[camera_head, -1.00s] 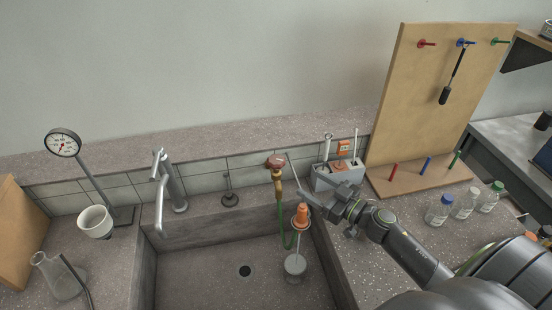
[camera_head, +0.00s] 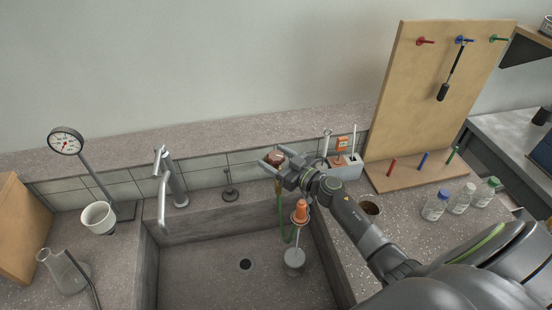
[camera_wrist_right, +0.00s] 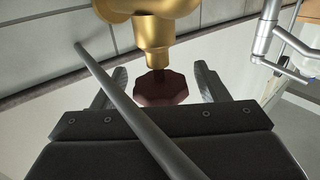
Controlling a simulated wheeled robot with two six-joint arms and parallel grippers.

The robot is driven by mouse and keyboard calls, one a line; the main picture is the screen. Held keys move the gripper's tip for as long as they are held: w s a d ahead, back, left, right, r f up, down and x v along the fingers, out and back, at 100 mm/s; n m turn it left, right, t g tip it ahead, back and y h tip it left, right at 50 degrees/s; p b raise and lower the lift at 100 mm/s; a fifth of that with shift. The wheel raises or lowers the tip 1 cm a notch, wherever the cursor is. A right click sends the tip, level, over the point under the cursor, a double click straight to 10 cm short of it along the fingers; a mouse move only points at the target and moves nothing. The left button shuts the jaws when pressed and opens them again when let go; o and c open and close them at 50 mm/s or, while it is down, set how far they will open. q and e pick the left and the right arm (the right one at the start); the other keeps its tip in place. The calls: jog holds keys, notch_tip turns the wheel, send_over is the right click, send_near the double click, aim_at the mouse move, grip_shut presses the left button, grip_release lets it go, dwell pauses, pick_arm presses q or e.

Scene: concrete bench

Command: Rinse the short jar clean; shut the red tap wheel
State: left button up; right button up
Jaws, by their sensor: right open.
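The dark red tap wheel (camera_head: 276,157) sits on a brass tap above the back right of the sink. It also shows in the right wrist view (camera_wrist_right: 160,88), below the brass body. My right gripper (camera_head: 270,158) is open at the wheel, with one finger on each side of it; I cannot tell whether they touch it. My left gripper is not in view.
The sink (camera_head: 205,275) holds an orange-topped fixture (camera_head: 300,212) near its right wall. A grey tap (camera_head: 168,180) stands at its back left. A grey rod (camera_wrist_right: 130,105) crosses the wrist view. Several capped bottles (camera_head: 436,206) stand right of my arm.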

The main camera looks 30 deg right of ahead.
jog(key=c, duration=0.9)
jog(key=shift+n+y, duration=0.3)
jog(key=shift+y, duration=0.1)
jog(key=shift+n+g+y+p, duration=0.3)
jog(key=shift+n+g+y, duration=0.3)
jog(key=shift+y, duration=0.2)
jog(key=shift+n+g+y+b, duration=0.3)
jog(key=shift+n+g+y, duration=0.95)
jog(key=shift+y, duration=0.45)
